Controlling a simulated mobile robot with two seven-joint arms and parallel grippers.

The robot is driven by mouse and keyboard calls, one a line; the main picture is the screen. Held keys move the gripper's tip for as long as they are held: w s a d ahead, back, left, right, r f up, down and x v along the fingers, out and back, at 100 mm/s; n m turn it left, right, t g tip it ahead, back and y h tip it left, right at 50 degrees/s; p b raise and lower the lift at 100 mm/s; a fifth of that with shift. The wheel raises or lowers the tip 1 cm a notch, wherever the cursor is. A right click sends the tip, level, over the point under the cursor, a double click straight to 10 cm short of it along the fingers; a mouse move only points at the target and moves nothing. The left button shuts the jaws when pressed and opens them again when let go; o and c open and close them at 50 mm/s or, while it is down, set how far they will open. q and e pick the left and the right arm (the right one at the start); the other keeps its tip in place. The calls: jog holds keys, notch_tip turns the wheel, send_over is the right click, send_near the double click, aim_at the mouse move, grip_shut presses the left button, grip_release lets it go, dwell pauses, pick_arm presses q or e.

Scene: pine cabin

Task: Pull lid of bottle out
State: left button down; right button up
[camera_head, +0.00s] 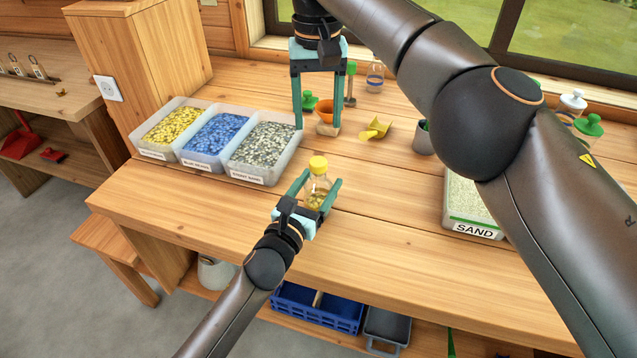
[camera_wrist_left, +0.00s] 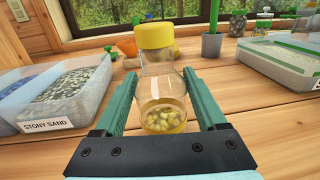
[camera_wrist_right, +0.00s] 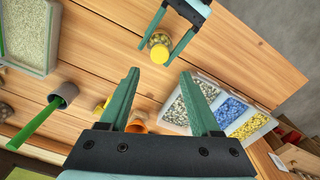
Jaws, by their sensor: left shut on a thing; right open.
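A clear bottle (camera_head: 317,192) with yellowish contents stands upright near the table's front edge. Its yellow lid (camera_head: 318,164) sits on top of it. My left gripper (camera_head: 321,178) is shut on the bottle's body, one finger on each side. In the left wrist view, the bottle (camera_wrist_left: 162,90) stands between the fingers with small pale pieces at its bottom, and the lid (camera_wrist_left: 155,35) is above them. My right gripper (camera_head: 318,124) is open and empty over the back of the table. In the right wrist view, the lid (camera_wrist_right: 159,52) lies beyond the fingertips.
Three joined trays (camera_head: 238,178) of yellow, blue and stony sand stand left of the bottle. An orange funnel (camera_head: 325,110) and a yellow scoop (camera_head: 376,129) lie behind it. A sand box (camera_head: 474,234) stands at the right.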

aim_at(318, 161)
jog(key=shift+w+d+f, duration=0.1)
jog(key=shift+f, duration=4.3)
grip_shut()
jog(key=shift+r, duration=0.1)
jog(key=shift+r, duration=2.5)
pick_arm(q)
grip_release()
